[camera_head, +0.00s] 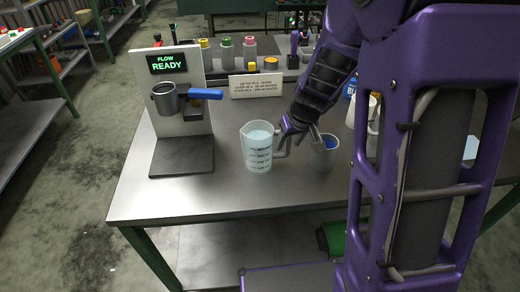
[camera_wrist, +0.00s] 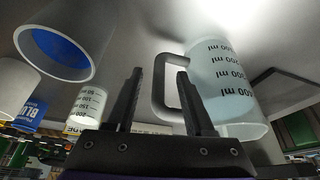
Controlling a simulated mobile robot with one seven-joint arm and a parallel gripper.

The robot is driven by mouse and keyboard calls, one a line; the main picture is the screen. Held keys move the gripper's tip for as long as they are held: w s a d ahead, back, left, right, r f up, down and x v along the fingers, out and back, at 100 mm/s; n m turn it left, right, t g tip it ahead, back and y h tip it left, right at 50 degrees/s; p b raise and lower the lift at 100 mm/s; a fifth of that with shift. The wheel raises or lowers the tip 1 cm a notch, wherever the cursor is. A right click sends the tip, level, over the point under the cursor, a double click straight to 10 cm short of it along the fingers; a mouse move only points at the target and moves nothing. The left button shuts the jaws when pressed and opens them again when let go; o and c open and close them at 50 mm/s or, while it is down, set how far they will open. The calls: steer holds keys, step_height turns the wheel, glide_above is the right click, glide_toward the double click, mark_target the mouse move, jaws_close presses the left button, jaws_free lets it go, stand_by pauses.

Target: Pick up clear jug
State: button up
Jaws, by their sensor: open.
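The clear jug (camera_head: 258,150) stands upright on the steel table. It has dark ml markings, and its handle (camera_head: 280,143) points right toward my gripper. In the wrist view the jug (camera_wrist: 230,90) fills the right side, with its dark handle (camera_wrist: 158,85) showing between my two fingers. My gripper (camera_wrist: 160,74) is open, with one finger on each side of the handle in that view. I cannot tell whether either finger touches it. In the head view my gripper (camera_head: 292,135) is just right of the jug, its fingers partly hidden by my arm.
A cup with blue contents (camera_head: 325,150) stands close right of my gripper; it also shows in the wrist view (camera_wrist: 68,40). The dispenser (camera_head: 180,110) with a "FLOW READY" display is left of the jug. A sign (camera_head: 257,86) and several bottles are behind. The table front (camera_head: 215,198) is clear.

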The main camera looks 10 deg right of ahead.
steer(key=shift+x, duration=0.85)
steer(key=shift+s+r, duration=0.1)
steer(key=shift+r, duration=0.05)
jaws_close()
stand_by(0.6)
